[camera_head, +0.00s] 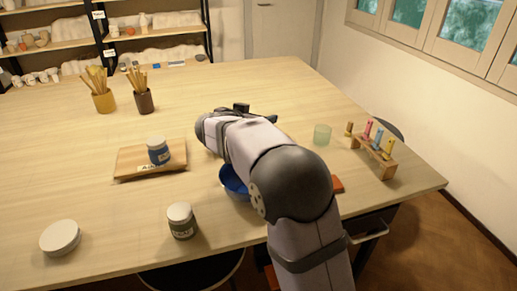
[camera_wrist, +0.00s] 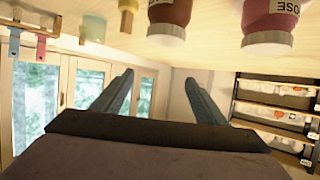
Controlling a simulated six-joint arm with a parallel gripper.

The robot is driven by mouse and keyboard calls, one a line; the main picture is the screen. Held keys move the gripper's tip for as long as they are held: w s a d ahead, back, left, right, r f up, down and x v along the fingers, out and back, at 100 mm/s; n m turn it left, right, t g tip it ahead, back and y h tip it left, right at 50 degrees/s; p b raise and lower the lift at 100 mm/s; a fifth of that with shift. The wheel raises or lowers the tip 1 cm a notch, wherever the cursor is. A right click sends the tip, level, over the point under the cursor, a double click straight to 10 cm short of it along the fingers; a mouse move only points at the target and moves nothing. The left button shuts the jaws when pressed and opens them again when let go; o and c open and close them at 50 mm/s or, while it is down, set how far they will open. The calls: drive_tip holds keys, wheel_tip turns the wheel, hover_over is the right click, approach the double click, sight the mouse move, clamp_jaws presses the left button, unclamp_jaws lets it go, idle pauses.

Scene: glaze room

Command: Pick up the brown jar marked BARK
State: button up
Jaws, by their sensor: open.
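In the wrist view, which looks upside down, a dark reddish-brown jar (camera_wrist: 170,12) with a white lid shows at the top edge. Its label is almost wholly cut off, so I cannot confirm that it reads BARK. A pink jar (camera_wrist: 268,22) with a white lid stands beside it, its label ending in OSE. Neither jar is visible in the head view, where my arm covers part of the table. My gripper (camera_wrist: 158,76) is open and empty, its two fingers apart from both jars. In the head view its end shows only partly beyond my arm.
A blue jar (camera_head: 158,151) stands on a wooden board (camera_head: 128,164). A grey-green jar (camera_head: 181,222) and a white lid-like disc (camera_head: 60,237) are near the front. A blue bowl (camera_head: 233,182), glass (camera_head: 322,134) and tool rack (camera_head: 378,158) flank my arm. Brush pots (camera_head: 144,101) stand farther back.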

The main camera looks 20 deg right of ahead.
wheel_tip(320, 180, down, 6)
drive_tip(key=shift+f+p, duration=0.25)
drive_tip(key=shift+p, duration=0.25)
drive_tip(key=shift+w+d, duration=0.1)
drive_tip(key=shift+p+x, duration=1.05)
drive_tip(key=shift+x, duration=1.3)
drive_tip(key=c, duration=1.3)
